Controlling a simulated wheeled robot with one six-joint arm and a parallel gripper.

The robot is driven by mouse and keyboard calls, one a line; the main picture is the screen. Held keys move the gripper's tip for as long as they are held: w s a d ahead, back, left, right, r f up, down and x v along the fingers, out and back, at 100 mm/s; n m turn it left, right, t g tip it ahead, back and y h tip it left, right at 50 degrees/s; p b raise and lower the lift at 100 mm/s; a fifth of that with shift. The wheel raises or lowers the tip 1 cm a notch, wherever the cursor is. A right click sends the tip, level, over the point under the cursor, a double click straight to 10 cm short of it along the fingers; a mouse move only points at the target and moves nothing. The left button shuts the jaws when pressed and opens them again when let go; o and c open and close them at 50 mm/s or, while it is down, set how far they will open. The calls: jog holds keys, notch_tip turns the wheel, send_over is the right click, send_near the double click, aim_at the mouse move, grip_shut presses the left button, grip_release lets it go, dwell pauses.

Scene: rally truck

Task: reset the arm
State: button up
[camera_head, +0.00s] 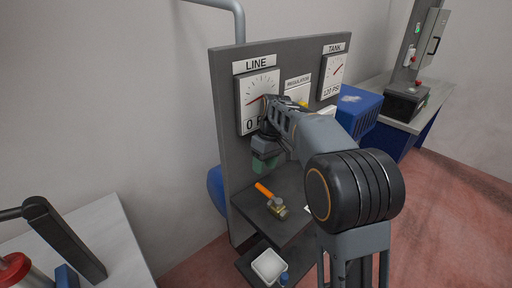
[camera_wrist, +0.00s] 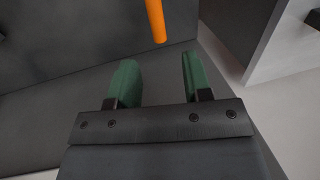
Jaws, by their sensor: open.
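My arm reaches forward in the head view, in front of a dark grey gauge panel (camera_head: 228,95). My gripper (camera_head: 264,166) hangs low in front of the panel, above a dark shelf. In the wrist view my gripper (camera_wrist: 155,80) shows two green fingers standing apart with nothing between them. An orange handle (camera_wrist: 156,18) lies ahead of the fingertips, apart from them. In the head view the orange handle (camera_head: 263,190) belongs to a brass valve (camera_head: 277,207) on the shelf.
The dark shelf (camera_head: 250,205) juts from the panel, with a lower shelf holding a white container (camera_head: 268,266) below. The LINE gauge (camera_head: 259,100) and TANK gauge (camera_head: 334,74) are on the panel. A bench (camera_head: 100,225) is at left, another (camera_head: 430,105) at right.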

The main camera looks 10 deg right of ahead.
jog(key=s+d+f+m+t+h, duration=0.1)
jog(key=s+d+m+t, duration=0.1)
jog(key=s, duration=0.8)
jog(key=s+d+f+m+t, duration=0.2)
jog(key=s+d+m+t, duration=0.1)
jog(key=s, duration=0.8)
jog(key=shift+d+f+m+h, duration=0.2)
jog(key=shift+d+m+h, duration=0.2)
jog(key=shift+m, duration=0.5)
